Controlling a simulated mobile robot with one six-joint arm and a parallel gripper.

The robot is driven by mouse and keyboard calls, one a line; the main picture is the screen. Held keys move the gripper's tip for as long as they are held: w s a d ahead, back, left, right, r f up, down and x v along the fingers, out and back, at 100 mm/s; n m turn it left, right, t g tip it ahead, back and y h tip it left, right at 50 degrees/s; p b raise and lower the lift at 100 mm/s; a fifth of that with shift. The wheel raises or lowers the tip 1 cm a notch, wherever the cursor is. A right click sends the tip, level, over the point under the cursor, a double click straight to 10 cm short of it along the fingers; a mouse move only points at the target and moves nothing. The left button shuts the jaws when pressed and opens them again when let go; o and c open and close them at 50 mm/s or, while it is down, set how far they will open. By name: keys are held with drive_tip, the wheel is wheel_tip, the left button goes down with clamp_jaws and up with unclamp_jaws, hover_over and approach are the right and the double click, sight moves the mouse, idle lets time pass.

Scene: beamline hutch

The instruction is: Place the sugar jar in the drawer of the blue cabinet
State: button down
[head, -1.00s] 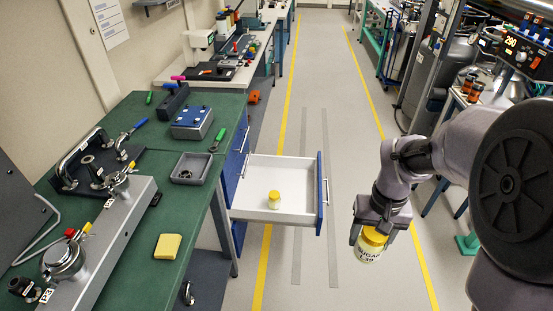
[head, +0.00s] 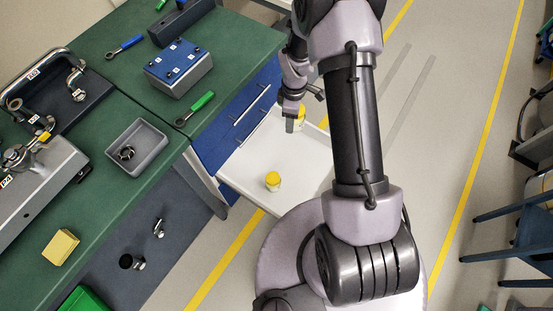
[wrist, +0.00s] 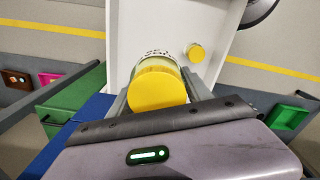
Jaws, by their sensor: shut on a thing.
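The sugar jar (wrist: 157,86), with a yellow lid and part of its lettering visible, is held between the fingers of my gripper (wrist: 160,95) in the wrist view. In the head view my gripper (head: 297,105) is over the far part of the open white drawer (head: 240,172), and the jar (head: 300,120) is partly hidden by it. I cannot tell whether the jar touches the drawer floor. The blue cabinet (head: 213,140) is under the green bench. A smaller yellow-lidded jar (head: 273,182) stands in the near part of the drawer; it also shows in the wrist view (wrist: 196,53).
The green bench top (head: 95,100) borders the drawer on the left, with a grey tray (head: 137,147), a green-handled tool (head: 197,107) and a blue-topped box (head: 178,68) on it. My arm covers the drawer's right side. The floor at the right is clear up to a blue chair (head: 520,210).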

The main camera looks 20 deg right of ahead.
drive_tip(key=s+d+f+n+b, duration=0.1)
drive_tip(key=f+n, duration=0.2)
drive_tip(key=f, duration=0.7)
drive_tip(key=s+d+f+n+b, duration=0.1)
drive_tip(key=f+n, duration=0.3)
drive_tip(key=f, duration=0.6)
drive_tip(key=s+d+f+n+b, duration=0.2)
drive_tip(key=s+f+n, duration=0.1)
drive_tip(key=f, duration=0.7)
drive_tip(key=shift+s+d+f+n, duration=0.15)
drive_tip(key=shift+s+f+n, duration=0.15)
drive_tip(key=shift+n, duration=0.3)
drive_tip(key=shift+r, duration=0.2)
drive_tip(key=shift+f, duration=0.15)
drive_tip(key=c, duration=0.5)
unclamp_jaws()
drive_tip(key=shift+o, duration=0.2)
